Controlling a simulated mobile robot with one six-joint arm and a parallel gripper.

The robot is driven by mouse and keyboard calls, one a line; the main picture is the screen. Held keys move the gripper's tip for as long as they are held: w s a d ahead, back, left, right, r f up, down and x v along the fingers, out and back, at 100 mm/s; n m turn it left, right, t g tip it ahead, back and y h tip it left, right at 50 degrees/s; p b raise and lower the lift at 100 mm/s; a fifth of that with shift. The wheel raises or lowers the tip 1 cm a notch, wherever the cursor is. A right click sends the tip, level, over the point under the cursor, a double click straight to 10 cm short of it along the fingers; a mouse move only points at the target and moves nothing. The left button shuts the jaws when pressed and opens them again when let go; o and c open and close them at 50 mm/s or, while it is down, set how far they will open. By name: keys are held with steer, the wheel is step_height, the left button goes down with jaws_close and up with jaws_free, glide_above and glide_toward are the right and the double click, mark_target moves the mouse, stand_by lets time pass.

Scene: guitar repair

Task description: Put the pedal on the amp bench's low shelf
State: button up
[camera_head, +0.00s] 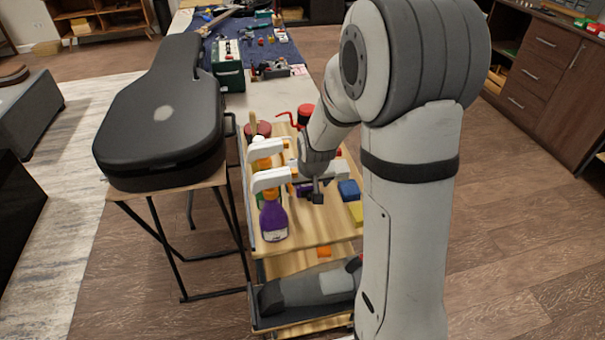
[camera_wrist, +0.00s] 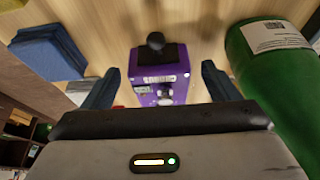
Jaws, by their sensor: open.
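The pedal (camera_wrist: 160,82) is a small purple box with a black knob on top, standing on a light wooden surface in the wrist view. In the head view a bit of the purple pedal (camera_head: 303,189) shows on the cart's top, mostly hidden by my gripper (camera_head: 318,192). In the wrist view my gripper (camera_wrist: 160,70) is open, with one dark finger on each side of the pedal and visible gaps between. The fingers do not appear to touch it. I cannot make out the amp bench or its low shelf.
The cart top (camera_head: 300,235) also holds a purple spray bottle (camera_head: 273,217), a blue block (camera_head: 348,190) and a yellow block (camera_head: 356,212). A green bottle (camera_wrist: 280,65) stands close right of the pedal. A guitar case (camera_head: 160,110) lies left on a stand.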

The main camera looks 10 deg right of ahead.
steer(key=shift+w, duration=0.55)
steer(key=w, duration=0.4)
steer(key=shift+w+f, duration=0.2)
steer(key=shift+f, duration=0.15)
steer(key=shift+w+f, duration=0.1)
steer(key=shift+f, duration=0.1)
steer(key=shift+c, duration=0.3)
steer(key=c, duration=1.2)
steer(key=shift+r, duration=0.1)
steer(key=shift+c, duration=0.6)
steer(key=shift+r, duration=0.1)
